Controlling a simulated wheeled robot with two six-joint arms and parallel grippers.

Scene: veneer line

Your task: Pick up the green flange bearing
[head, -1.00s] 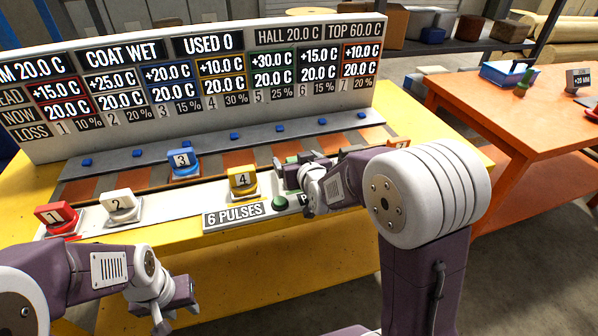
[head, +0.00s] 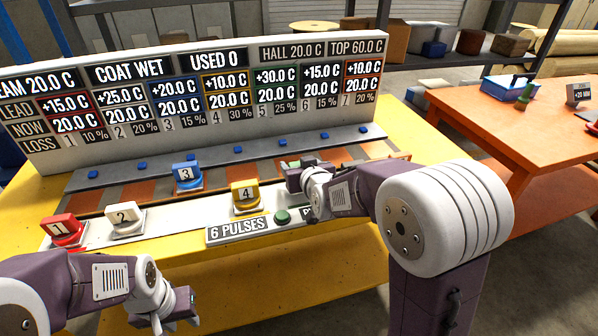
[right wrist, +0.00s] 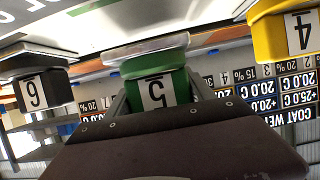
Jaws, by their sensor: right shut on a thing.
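The green flange bearing (right wrist: 155,88), marked 5, stands between the fingers of my right gripper (right wrist: 158,96) in the right wrist view, where the numbers appear upside down. My right gripper is shut on it. In the head view, my right gripper (head: 298,178) is over the white strip at the front of the yellow bench, right of the yellow bearing 4. It hides most of the green bearing there. I cannot tell whether the bearing is clear of the strip. My left gripper (head: 172,308) is empty, with its fingers apart, low in front of the bench.
Yellow bearing 4 (head: 245,195) and a dark bearing 6 (right wrist: 42,92) flank the green one. Red 1 (head: 65,230), white 2 (head: 125,220) and blue 3 (head: 187,176) stand further left. The display board (head: 190,90) rises behind. A green button (head: 282,216) is at the front.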

